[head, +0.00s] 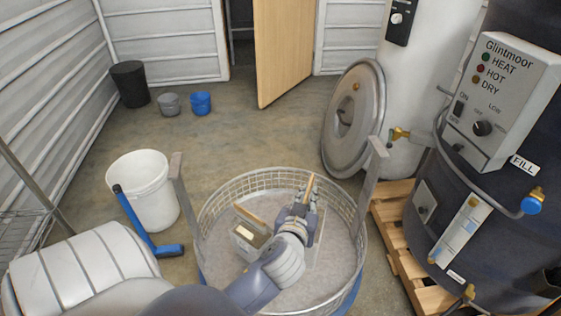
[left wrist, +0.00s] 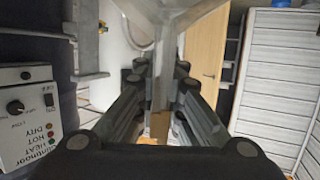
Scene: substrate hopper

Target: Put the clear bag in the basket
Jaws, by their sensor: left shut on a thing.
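The round wire basket (head: 215,202) stands on the floor in front of me, with a pale grey inside and two upright flat metal arms at its sides. My left gripper (head: 308,196) is over the basket, right of its middle, and is shut on the clear bag. The bag's tan top edge (head: 311,183) shows between the fingers, and its pale body (head: 319,240) shows partly behind my wrist. In the left wrist view the clear bag (left wrist: 165,50) is pinched between the fingers. Whether it touches the basket's bottom is hidden. Another bag (head: 246,240) with a tan top stands in the basket, left of my gripper.
A white bucket (head: 145,190) and a blue-handled tool (head: 135,218) are left of the basket. A dark heater tank (head: 480,170) on a wooden pallet (head: 400,245) is at the right. A round metal lid (head: 352,120) leans behind.

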